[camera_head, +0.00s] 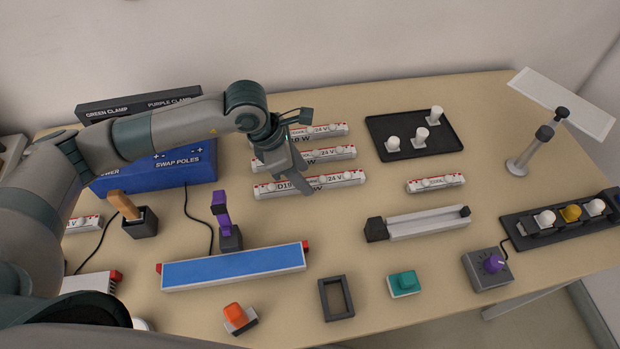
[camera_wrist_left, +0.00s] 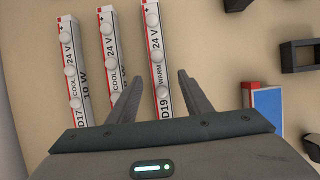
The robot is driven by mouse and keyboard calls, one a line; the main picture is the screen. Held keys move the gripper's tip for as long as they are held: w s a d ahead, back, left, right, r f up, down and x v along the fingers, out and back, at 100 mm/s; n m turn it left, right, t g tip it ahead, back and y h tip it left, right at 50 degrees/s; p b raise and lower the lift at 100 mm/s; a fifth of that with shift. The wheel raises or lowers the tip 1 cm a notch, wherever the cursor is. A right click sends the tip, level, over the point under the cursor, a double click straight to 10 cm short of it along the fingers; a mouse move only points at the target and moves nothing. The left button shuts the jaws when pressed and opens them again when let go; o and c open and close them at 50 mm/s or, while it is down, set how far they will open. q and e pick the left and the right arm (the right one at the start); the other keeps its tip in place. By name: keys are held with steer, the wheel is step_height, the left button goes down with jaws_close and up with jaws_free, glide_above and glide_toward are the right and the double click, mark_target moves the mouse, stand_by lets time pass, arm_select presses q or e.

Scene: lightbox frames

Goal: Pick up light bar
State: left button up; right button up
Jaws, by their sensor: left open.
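The nearest one, marked D19 and WARM, (camera_head: 340,181) also shows in the left wrist view (camera_wrist_left: 154,45). The middle bar (camera_head: 335,154) and the far bar (camera_head: 335,130) lie behind it; the wrist view shows both, the middle (camera_wrist_left: 108,45) and the far one (camera_wrist_left: 72,60), marked COOL. My left gripper (camera_head: 294,172) is open above the bars. In the wrist view its fingertips (camera_wrist_left: 160,82) stand either side of the D19 bar, with nothing held. It hides parts of the bars. My right gripper is out of view.
A short light bar (camera_head: 420,185) and a black tray with white pieces (camera_head: 385,125) are to the right. A blue power box (camera_head: 150,178) is at left.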

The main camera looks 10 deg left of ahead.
arm_select(q)
steer(key=shift+w+d+f, duration=0.1)
steer(key=shift+d+f, duration=0.1)
steer(key=shift+f, duration=0.25)
steer(key=shift+d+f, duration=0.1)
steer(key=shift+f, duration=0.35)
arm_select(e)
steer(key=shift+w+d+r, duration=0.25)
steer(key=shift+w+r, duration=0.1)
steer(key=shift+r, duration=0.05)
arm_select(q)
jaws_close()
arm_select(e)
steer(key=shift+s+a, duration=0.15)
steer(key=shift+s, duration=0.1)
